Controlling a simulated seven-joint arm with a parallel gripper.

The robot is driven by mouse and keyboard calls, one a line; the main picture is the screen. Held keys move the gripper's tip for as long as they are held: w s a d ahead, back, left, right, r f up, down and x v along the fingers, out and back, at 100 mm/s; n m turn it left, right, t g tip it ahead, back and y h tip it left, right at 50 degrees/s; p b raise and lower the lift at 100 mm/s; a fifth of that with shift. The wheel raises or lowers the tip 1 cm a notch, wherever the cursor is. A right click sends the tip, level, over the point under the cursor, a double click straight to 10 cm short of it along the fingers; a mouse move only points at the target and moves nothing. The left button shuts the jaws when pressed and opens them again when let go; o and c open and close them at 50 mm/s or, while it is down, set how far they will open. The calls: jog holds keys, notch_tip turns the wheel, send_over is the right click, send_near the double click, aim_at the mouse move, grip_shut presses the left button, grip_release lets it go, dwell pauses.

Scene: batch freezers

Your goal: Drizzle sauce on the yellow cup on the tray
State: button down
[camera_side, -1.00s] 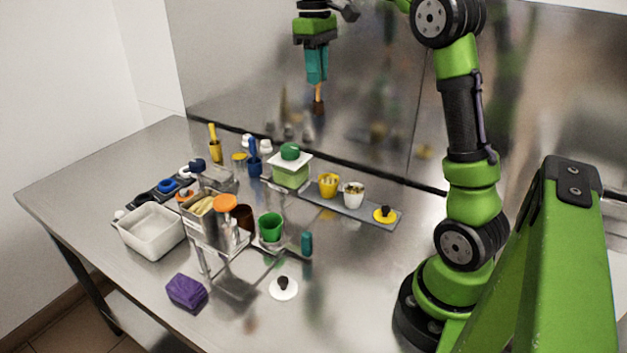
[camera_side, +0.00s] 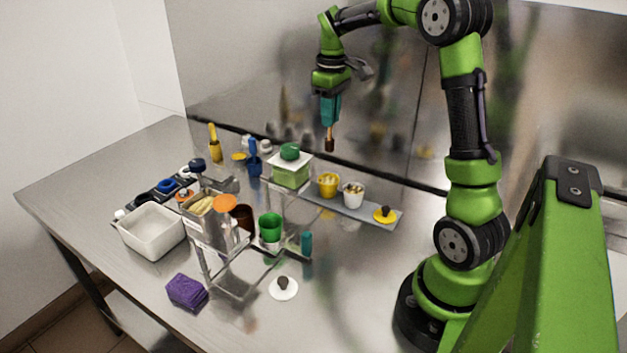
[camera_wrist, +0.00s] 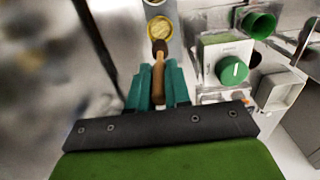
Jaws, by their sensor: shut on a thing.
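The yellow cup (camera_side: 328,186) stands upright on the long grey tray (camera_side: 368,210), with pale pieces inside. It also shows in the wrist view (camera_wrist: 160,30), just beyond the tip of the ladle. My gripper (camera_side: 329,120), with teal fingers, is shut on the tan handle of a small ladle (camera_wrist: 158,72). The ladle's dark brown head (camera_side: 329,146) hangs down above the yellow cup, clear of it. Whether sauce is in the head cannot be told.
A white cup (camera_side: 353,194) and a yellow lid with a black knob (camera_side: 385,215) share the tray. A metal rack, green cup (camera_side: 270,227) and white bin (camera_side: 152,232) are further left.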

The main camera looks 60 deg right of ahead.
aim_at(332, 140)
jog(key=shift+f, duration=3.25)
jog(key=shift+w, duration=0.15)
jog(key=shift+w, duration=0.25)
jog(key=shift+s, duration=0.25)
jog(key=shift+s, duration=0.55)
jog(key=shift+w, duration=0.25)
jog(key=shift+w, duration=0.55)
jog(key=shift+s, duration=0.2)
jog(key=shift+s, duration=0.5)
